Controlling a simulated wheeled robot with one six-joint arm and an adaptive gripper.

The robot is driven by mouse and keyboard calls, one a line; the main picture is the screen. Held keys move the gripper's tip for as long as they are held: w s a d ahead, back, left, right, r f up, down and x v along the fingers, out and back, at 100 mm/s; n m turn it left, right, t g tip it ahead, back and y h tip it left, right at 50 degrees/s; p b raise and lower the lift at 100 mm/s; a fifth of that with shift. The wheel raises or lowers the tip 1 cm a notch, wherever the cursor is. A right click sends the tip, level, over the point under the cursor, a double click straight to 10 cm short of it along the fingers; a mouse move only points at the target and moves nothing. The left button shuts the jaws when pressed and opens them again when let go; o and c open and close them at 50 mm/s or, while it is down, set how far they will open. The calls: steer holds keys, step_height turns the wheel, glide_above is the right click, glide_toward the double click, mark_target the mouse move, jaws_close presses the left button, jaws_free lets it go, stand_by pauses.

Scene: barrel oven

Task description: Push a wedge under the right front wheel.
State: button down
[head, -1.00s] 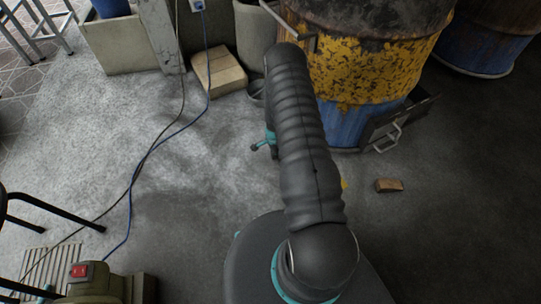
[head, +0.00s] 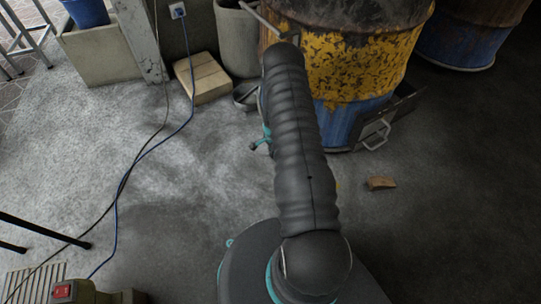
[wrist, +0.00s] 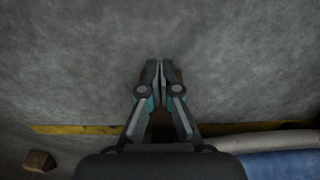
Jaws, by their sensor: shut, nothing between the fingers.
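My gripper (wrist: 160,67) is shut and points at bare grey floor in the wrist view. Small brown patches show behind its fingers, mostly hidden; I cannot tell what they belong to. A brown wooden wedge (head: 381,183) lies on the floor right of my arm in the head view. A brown block that looks like the same wedge (wrist: 40,160) is at the lower left of the wrist view, apart from the gripper. The gripper itself is hidden behind my arm in the head view. I cannot make out the right front wheel in either view.
A yellow and blue barrel oven (head: 350,75) with an open metal drawer (head: 376,133) stands ahead. A yellow strip (wrist: 85,130) crosses the wrist view. Cables (head: 125,180) run along the left floor. A pale block (head: 205,77) stands by the wall. Floor right of the wedge is clear.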

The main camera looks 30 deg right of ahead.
steer(key=a, duration=0.4)
steer(key=shift+s, duration=0.1)
step_height(320, 180, up, 10)
steer(key=shift+p, duration=0.35)
